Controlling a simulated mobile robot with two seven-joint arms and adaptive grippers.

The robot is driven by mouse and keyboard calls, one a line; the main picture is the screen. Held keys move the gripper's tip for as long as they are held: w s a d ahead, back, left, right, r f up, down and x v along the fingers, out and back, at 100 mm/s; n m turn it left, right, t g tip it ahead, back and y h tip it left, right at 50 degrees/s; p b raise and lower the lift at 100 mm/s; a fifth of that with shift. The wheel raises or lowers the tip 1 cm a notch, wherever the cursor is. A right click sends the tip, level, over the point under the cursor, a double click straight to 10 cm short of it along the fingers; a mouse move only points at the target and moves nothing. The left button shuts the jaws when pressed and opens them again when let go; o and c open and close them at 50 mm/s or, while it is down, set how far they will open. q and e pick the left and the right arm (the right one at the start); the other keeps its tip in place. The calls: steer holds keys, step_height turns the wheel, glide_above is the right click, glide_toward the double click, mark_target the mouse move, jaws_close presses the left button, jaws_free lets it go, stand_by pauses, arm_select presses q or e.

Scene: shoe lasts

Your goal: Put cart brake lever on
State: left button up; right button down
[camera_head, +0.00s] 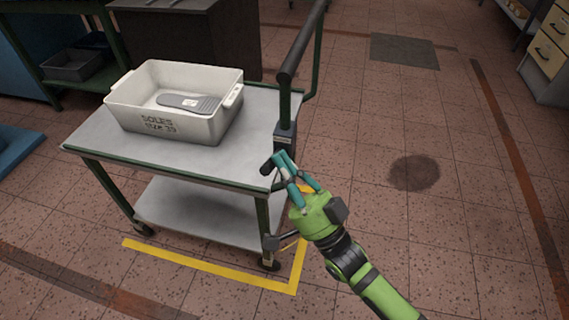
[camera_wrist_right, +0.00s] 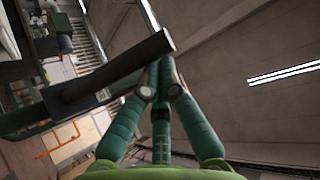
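The cart (camera_head: 205,158) has a grey top, green legs and a dark push handle (camera_head: 300,45) at its right end. A short dark lever (camera_head: 266,168) sticks out below the handle post, by the cart's right corner. It shows in the right wrist view as a dark bar (camera_wrist_right: 105,78) crossing above my fingers. My right gripper (camera_head: 283,163) is at the lever, its teal fingertips close together and near or touching it. It also shows in the wrist view (camera_wrist_right: 160,90). Whether the lever lies between the fingers is unclear. My left gripper is not in view.
A white bin (camera_head: 175,127) marked SOLES stands on the cart top with a grey sole (camera_head: 188,102) inside. Yellow floor tape (camera_head: 208,267) runs around the cart's foot. The floor to the right is open, with a dark stain (camera_head: 414,173).

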arm_select(q)
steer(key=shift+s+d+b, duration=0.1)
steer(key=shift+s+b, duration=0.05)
steer(key=shift+b, duration=0.35)
arm_select(e)
steer(key=shift+s+f+n+y, duration=0.1)
steer(key=shift+f+n+y, duration=0.25)
steer(key=shift+n, duration=0.25)
arm_select(q)
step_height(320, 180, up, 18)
steer(key=b, duration=1.1)
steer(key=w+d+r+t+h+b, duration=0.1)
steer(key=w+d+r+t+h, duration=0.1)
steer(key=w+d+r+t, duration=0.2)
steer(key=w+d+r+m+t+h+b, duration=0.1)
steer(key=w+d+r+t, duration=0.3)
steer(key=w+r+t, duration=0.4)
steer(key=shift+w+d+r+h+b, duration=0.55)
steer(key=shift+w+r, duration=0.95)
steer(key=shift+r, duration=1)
arm_select(e)
step_height(320, 180, down, 7)
steer(key=s+n+g+y, duration=0.1)
steer(key=n+g+y, duration=0.7)
steer(key=n+g, duration=1.1)
steer(key=shift+a+n+g, duration=0.25)
steer(key=shift+n+g, duration=0.15)
steer(key=shift+n, duration=0.7)
